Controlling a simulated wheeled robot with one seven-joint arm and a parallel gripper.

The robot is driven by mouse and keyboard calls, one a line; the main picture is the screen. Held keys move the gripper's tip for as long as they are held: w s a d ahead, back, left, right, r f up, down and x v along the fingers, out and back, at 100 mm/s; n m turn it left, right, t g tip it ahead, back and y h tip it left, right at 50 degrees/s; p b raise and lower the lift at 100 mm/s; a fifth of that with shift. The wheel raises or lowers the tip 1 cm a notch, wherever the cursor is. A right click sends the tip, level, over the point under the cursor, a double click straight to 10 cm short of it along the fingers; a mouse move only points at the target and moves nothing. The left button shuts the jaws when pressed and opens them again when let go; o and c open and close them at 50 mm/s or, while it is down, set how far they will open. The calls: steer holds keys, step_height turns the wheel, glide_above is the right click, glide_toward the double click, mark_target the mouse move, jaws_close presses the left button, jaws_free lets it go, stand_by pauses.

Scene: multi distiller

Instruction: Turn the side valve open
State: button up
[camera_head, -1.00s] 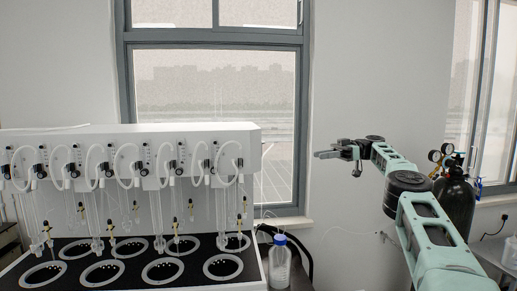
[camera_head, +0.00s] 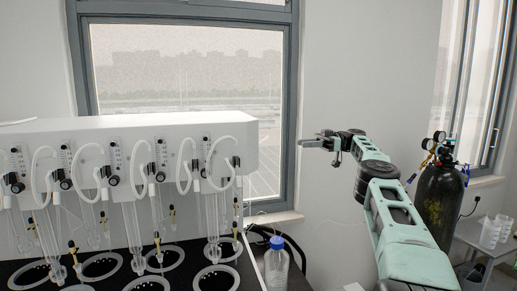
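The white multi distiller (camera_head: 150,135) stands at the left, with a row of dark round knobs (camera_head: 112,180), looped clear tubes and glass tubes along its front. Small yellow valves (camera_head: 157,248) hang low on the glassware, and a dark valve with a yellow part (camera_head: 235,222) is near its right end. I cannot tell which is the side valve.
A blue-capped clear bottle (camera_head: 277,265) stands at the distiller's right front. A dark gas cylinder (camera_head: 438,200) with gauges stands behind my arm at the right. A table with clear beakers (camera_head: 490,232) is at the far right. The air between gripper and distiller is clear.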

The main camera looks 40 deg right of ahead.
steer(key=p+x, duration=0.2)
steer(key=x, duration=1.5)
steer(key=shift+c, duration=0.3)
jaws_close()
